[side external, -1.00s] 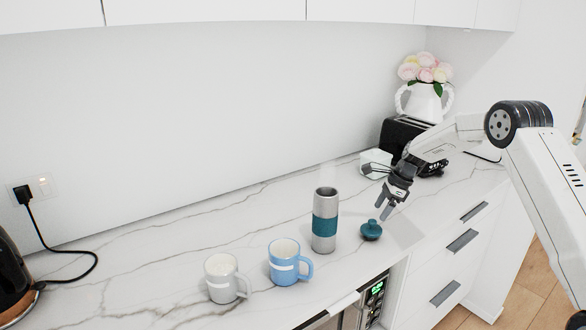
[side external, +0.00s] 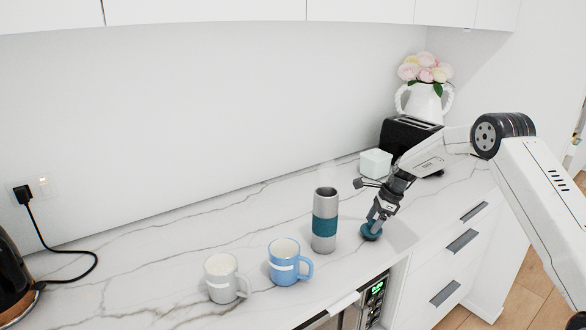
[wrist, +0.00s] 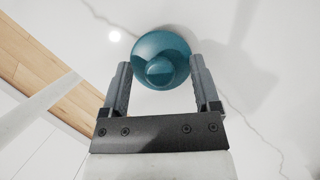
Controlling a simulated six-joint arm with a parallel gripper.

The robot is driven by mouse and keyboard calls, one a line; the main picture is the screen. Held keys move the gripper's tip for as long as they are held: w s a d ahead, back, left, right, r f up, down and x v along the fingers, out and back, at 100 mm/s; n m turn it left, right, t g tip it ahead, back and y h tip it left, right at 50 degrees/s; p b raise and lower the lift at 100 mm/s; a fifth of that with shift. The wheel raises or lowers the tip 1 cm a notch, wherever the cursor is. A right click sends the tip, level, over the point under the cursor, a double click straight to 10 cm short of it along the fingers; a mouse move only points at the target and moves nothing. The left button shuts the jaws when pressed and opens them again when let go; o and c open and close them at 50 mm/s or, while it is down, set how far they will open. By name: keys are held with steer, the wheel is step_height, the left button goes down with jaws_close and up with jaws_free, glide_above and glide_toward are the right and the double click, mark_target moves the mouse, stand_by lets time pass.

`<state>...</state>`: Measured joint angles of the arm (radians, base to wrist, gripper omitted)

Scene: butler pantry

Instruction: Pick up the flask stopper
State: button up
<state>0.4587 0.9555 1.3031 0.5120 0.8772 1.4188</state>
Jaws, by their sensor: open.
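The flask stopper (side external: 371,232) is a teal disc with a raised round knob, lying on the counter just right of the flask. It also shows in the wrist view (wrist: 160,50), at the top middle. My gripper (side external: 376,220) is low over the stopper, pointing down. In the wrist view my gripper (wrist: 160,72) is open, with one finger on each side of the stopper's near part and the knob between the fingertips. I cannot tell whether the fingers touch it. The steel flask (side external: 324,205) with a teal band stands upright and open.
A blue mug (side external: 283,265) and a grey mug (side external: 221,281) stand left of the flask. A black toaster (side external: 405,133), a white box (side external: 376,162) and a flower vase (side external: 425,103) stand behind my arm.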

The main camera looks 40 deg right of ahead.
mark_target(369, 220)
jaws_close()
steer(key=shift+r, duration=0.15)
steer(key=shift+r, duration=0.45)
step_height(369, 220, up, 2)
steer(key=s+a+r, duration=0.4)
steer(key=s+r, duration=0.5)
steer(key=s, duration=0.4)
steer(key=shift+s+r, duration=0.2)
steer(key=shift+r, duration=0.2)
